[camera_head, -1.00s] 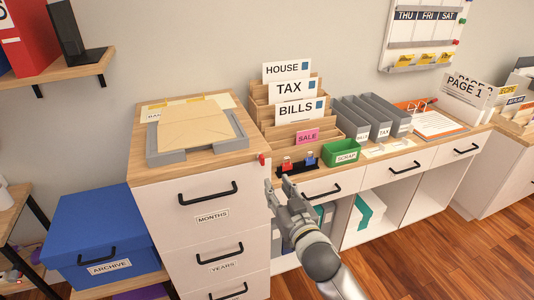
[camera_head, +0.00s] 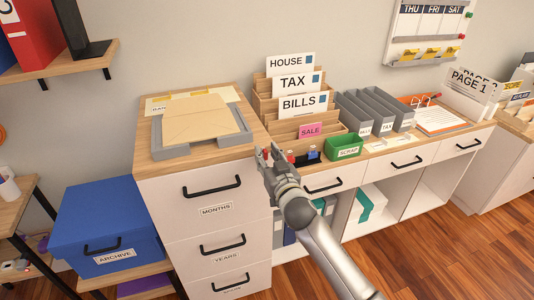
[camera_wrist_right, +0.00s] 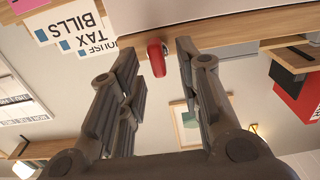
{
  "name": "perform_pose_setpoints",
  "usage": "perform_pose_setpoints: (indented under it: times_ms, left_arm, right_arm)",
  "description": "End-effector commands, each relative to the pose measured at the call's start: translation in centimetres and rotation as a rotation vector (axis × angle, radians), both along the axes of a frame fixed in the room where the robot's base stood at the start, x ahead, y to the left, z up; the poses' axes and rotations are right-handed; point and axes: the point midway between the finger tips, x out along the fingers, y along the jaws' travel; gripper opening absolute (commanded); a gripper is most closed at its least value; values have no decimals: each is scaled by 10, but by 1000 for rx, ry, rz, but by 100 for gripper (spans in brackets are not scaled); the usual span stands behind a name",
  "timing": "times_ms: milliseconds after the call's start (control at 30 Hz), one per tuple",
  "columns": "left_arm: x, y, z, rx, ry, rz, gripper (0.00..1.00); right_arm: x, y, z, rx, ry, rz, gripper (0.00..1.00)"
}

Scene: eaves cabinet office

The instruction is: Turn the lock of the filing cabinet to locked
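The filing cabinet (camera_head: 180,240) is white with a wooden top (camera_head: 158,125) and drawers labelled MONTHS and YEARS. Its lock is a small red lever (camera_wrist_right: 156,58), seen in the right wrist view close to the cabinet's wooden edge. My right gripper (camera_head: 268,152) is at the cabinet's upper right front corner and largely covers the lock in the head view. In the right wrist view its two fingers (camera_wrist_right: 160,62) are open, with the red lever in the gap between them and no clear contact. My left gripper is not in view.
A grey tray with an envelope (camera_head: 198,120) lies on the cabinet. The desk to the right holds a sorter with HOUSE, TAX and BILLS cards (camera_head: 300,104), a green SCRAP box (camera_head: 345,146) and stamps (camera_head: 306,156). A blue ARCHIVE box (camera_head: 104,222) stands left of the cabinet.

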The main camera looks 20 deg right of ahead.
Motion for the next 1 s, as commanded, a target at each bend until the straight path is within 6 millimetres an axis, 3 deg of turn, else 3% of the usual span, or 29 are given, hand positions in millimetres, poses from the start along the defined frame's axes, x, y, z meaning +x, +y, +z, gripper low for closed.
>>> perform_pose_setpoints:
  times_ms: [367,633,1000]
  left_arm:
    - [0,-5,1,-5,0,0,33]
    - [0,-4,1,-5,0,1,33]
    - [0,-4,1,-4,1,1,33]
  right_arm:
    - [5,0,0,0,0,0,32]
    - [5,0,0,0,1,0,1]
    - [5,1,0,-23,0,0,0]
